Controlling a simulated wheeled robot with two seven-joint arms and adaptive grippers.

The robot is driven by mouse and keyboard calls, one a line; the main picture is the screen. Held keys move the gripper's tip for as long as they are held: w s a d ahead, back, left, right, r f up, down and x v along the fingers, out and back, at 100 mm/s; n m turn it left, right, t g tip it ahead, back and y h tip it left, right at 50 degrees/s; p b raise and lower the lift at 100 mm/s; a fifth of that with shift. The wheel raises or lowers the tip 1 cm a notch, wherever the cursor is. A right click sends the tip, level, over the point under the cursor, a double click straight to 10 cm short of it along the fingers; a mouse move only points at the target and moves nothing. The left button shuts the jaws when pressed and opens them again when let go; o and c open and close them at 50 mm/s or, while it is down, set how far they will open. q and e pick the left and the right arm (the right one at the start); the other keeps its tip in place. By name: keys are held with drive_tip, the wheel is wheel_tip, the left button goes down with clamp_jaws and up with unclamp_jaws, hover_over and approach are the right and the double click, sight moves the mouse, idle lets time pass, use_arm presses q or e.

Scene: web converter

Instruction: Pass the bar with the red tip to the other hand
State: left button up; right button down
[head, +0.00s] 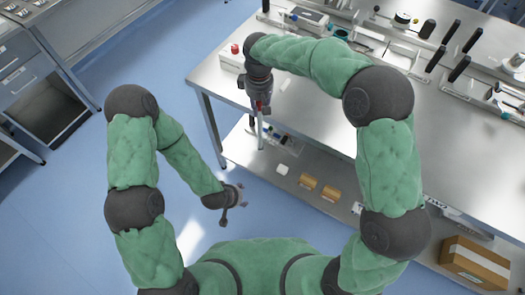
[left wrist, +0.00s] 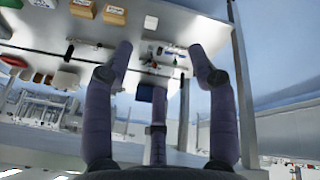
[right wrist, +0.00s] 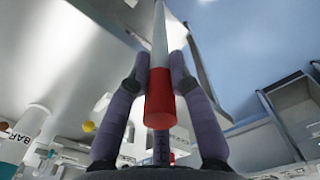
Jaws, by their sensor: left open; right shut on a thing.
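The bar (head: 261,132) has a pale shaft and a red tip (right wrist: 160,103). It hangs down from my right gripper (head: 258,106), past the left edge of the table. In the right wrist view, the fingers are shut around the bar, with the red end toward the palm and the pale shaft (right wrist: 159,30) pointing away. My left gripper (head: 234,198) is open and empty. It is lower and a little left of the bar's free end, apart from it. I cannot make out the bar in the left wrist view, where the spread fingers (left wrist: 162,58) have nothing between them.
The steel table (head: 220,82) has a lower shelf (head: 240,160) with small boxes (head: 308,182) and a cardboard box (head: 475,262). A small box with a red button (head: 234,50) stands near the table's left corner. Drawers (head: 20,60) stand at far left. Blue floor between is clear.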

sight(260, 127)
use_arm(q)
drive_tip(key=w+d+r+m+t+y, duration=0.1)
drive_tip(key=w+d+r+t, duration=0.35)
drive_tip(key=r, duration=0.35)
drive_tip(key=w+d+r+m+t+y, duration=0.1)
drive_tip(key=w+d+r+m+t, duration=0.1)
drive_tip(key=w+d+r+t, duration=0.45)
drive_tip(key=shift+g, duration=0.6)
drive_tip(key=x, duration=0.5)
drive_tip(key=a+x, duration=0.1)
drive_tip(key=x, duration=0.2)
drive_tip(key=shift+w+f, duration=0.25)
drive_tip(key=shift+w, duration=0.05)
clamp_jaws()
use_arm(e)
drive_tip(key=c, duration=1)
unclamp_jaws()
drive_tip(key=shift+c, duration=0.2)
